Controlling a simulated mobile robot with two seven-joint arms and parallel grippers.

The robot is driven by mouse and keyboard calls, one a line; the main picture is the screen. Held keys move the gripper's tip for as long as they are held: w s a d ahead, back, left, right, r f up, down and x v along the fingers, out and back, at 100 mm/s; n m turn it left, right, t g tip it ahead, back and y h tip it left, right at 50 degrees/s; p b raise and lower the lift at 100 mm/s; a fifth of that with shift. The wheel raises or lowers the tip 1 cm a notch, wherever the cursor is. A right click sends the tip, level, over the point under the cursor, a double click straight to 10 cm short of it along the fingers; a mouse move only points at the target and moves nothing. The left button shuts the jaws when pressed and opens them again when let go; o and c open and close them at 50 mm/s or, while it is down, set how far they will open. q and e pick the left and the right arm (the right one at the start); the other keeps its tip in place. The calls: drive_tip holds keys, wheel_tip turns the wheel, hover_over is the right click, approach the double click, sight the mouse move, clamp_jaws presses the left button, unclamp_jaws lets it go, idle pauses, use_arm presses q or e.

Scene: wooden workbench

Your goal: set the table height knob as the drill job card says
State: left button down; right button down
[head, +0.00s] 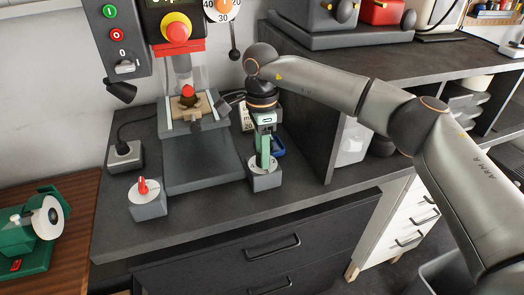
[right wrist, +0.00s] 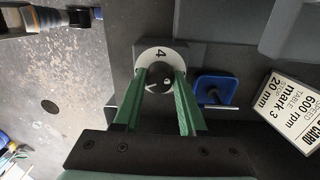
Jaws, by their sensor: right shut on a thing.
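The table height knob (right wrist: 159,76) is black and sits on a white dial (right wrist: 158,52) with a 4 showing at the top. The dial's grey box (head: 266,182) is at the bench's front right. My right gripper (right wrist: 159,82) has its green fingers on both sides of the knob, shut on it. It also shows in the head view (head: 262,162), reaching down to the dial. A small pale mark shows on the knob; its exact reading is unclear. The job card (right wrist: 291,112) reads 600 rpm, table mark 3, stop 20 mm. My left gripper is out of view.
The drill press (head: 190,105) stands behind and left of the dial. A second grey box with a red knob (head: 143,187) is at the front left. A blue item (right wrist: 216,90) lies close right of the dial. A raised dark shelf (head: 400,62) stands to the right.

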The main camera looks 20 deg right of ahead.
drive_tip(key=shift+m, duration=2.2)
drive_tip(key=shift+d+r, duration=0.1)
drive_tip(key=shift+c, duration=2.3)
unclamp_jaws()
wheel_tip(320, 180, up, 12)
drive_tip(key=shift+w+r+b, duration=0.2)
drive_tip(key=shift+w+b, duration=0.05)
drive_tip(key=shift+b, duration=0.05)
drive_tip(key=shift+s+f, duration=0.1)
